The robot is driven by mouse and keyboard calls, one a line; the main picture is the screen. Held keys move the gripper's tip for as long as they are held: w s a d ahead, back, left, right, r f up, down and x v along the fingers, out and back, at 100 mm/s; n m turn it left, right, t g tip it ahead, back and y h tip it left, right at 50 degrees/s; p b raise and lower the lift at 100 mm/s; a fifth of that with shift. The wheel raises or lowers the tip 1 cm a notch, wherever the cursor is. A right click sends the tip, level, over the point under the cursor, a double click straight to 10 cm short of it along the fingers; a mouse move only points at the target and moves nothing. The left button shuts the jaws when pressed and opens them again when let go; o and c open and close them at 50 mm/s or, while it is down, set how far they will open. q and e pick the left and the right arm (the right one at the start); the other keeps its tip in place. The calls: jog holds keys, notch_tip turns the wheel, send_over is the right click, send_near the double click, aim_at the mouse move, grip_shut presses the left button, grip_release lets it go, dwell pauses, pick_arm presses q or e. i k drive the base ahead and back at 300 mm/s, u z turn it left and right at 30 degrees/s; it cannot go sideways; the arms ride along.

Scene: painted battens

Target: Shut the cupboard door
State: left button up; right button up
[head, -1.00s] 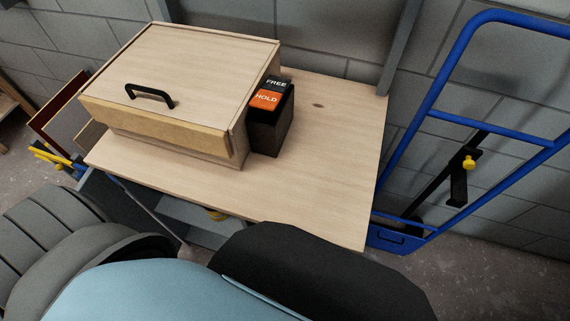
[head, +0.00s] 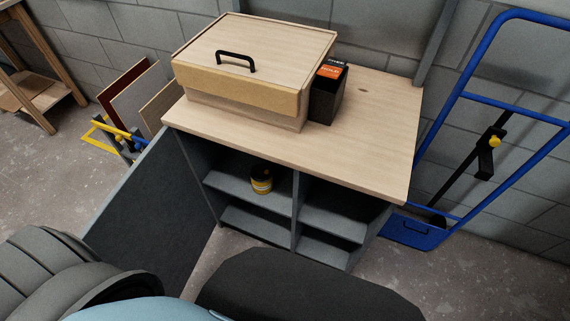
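The cupboard is a grey cabinet under a pale wooden worktop (head: 372,135). Its dark grey door (head: 150,220) stands wide open, swung out to the left from the cabinet's left front edge. The open front shows grey shelves (head: 262,222) on both sides of an upright divider. A yellow and black can (head: 261,180) stands on the upper left shelf. The door's lower left part is hidden behind grey and black parts of my own body. Neither of my grippers is in view.
On the worktop are a wooden box (head: 250,60) with a black handle and a black block (head: 327,95) with an orange label. A blue hand truck (head: 408,230) stands at the right. Boards (head: 140,95) lean in a yellow-and-blue holder behind the door. Concrete floor shows in front.

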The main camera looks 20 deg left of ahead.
aim_at(158, 219)
jog(key=u, duration=0.95)
jog(key=k, duration=1.2)
jog(key=u, duration=0.55)
jog(key=i, duration=0.9)
jog(key=u, duration=0.4)
